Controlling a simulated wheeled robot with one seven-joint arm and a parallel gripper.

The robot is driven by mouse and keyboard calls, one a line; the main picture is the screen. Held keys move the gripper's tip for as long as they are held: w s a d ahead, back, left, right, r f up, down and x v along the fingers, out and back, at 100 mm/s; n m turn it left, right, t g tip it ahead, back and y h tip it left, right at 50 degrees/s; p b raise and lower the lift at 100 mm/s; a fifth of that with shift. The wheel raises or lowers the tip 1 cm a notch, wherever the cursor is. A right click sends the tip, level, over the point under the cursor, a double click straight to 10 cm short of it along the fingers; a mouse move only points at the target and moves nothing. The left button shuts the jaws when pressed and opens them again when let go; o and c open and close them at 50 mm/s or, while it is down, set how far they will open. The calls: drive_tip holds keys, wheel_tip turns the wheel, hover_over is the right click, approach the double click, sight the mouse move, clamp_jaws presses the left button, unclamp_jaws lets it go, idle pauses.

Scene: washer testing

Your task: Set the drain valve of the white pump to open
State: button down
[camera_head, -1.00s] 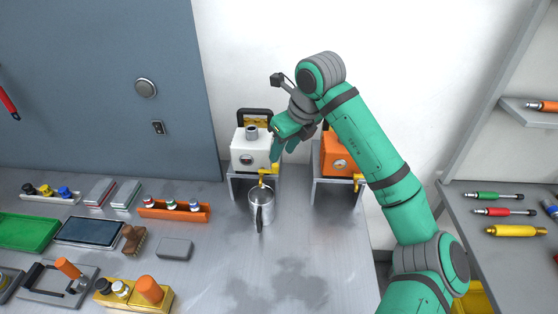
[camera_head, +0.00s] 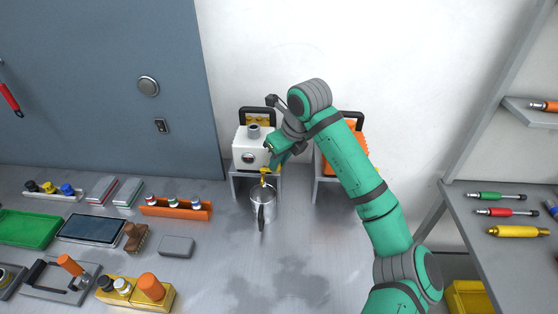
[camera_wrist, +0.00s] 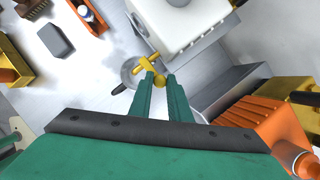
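The white pump (camera_head: 243,155) stands on a grey stand at the back of the bench. Its yellow drain valve (camera_head: 265,173) sticks out low at the front, above a metal jug (camera_head: 262,208). In the wrist view the white pump (camera_wrist: 185,20) is at the top and the yellow valve (camera_wrist: 146,64) is at my fingertips. My gripper (camera_wrist: 160,76) has a narrow gap between its green fingers, with a yellow bit of the valve showing in it. Whether the fingers touch the valve is unclear. In the head view my gripper (camera_head: 271,161) is just above the valve.
An orange pump (camera_head: 358,135) on its own stand is close on the right, partly behind my arm. An orange rack with bottles (camera_head: 175,210) and a grey block (camera_head: 177,246) lie to the left. The bench front right of the jug is clear.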

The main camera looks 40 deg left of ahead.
sight(265, 169)
idle(0.3)
drive_tip(key=shift+d+m, duration=0.15)
drive_tip(key=shift+m, duration=0.25)
drive_tip(key=s+a+m+t+h, duration=0.2)
drive_tip(key=s+m+h, duration=0.3)
drive_tip(key=m, duration=1.2)
drive_tip(key=shift+s+a+r+t, duration=0.15)
drive_tip(key=shift+s+a+t, duration=0.15)
drive_tip(key=shift+s+t, duration=0.4)
drive_tip(key=shift+m, duration=0.3)
drive_tip(key=c, duration=1.7)
unclamp_jaws()
drive_tip(key=shift+o, duration=0.2)
